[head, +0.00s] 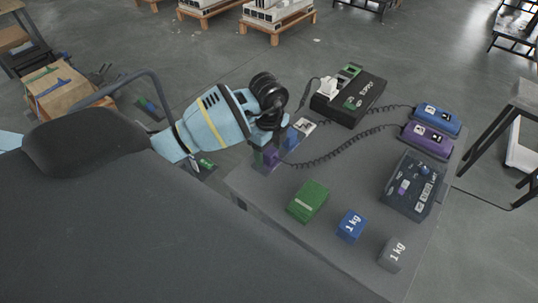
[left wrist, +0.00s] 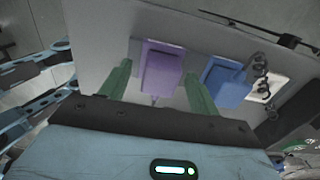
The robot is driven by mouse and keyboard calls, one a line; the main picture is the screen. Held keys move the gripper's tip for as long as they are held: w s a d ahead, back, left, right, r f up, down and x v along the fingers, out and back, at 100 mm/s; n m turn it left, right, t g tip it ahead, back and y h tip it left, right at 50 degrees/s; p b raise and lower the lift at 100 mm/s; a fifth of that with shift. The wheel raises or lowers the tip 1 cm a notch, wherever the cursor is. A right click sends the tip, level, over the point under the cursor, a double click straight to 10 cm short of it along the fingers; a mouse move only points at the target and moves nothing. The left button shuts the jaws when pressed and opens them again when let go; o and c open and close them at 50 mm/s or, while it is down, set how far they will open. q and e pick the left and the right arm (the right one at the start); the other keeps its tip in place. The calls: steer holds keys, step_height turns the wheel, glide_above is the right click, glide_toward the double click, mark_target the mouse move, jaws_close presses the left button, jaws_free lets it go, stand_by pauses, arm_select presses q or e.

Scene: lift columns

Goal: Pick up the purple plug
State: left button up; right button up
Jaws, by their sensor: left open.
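The purple plug (head: 270,157) stands at the near left edge of the grey table, beside a blue plug (head: 291,138). In the left wrist view the purple plug (left wrist: 162,68) lies between the two green fingers of my left gripper (left wrist: 158,72), with visible gaps on both sides. The gripper is open and holds nothing. The blue plug (left wrist: 224,80) is just outside the right finger in that view. In the head view my left gripper (head: 268,138) is just above and beside the plugs, its fingers mostly hidden. My right gripper is not in view.
The table (head: 330,161) also bears a black box (head: 361,101) with a white plug (head: 327,88), a blue handset (head: 437,119), a purple handset (head: 427,139), a dark control box (head: 411,190), and green (head: 308,201), blue (head: 351,226) and grey (head: 392,254) blocks. Coiled cables cross the table.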

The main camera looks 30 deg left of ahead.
mark_target(269, 149)
arm_select(q)
steer(key=c, duration=1)
steer(key=shift+r, duration=0.1)
steer(key=shift+r, duration=0.15)
steer(key=shift+w+r, duration=0.1)
steer(key=shift+r, duration=0.1)
step_height(269, 149, up, 3)
steer(key=shift+r, duration=0.1)
steer(key=s+d+r, duration=0.1)
steer(key=s, duration=1.5)
steer(key=shift+p, duration=0.35)
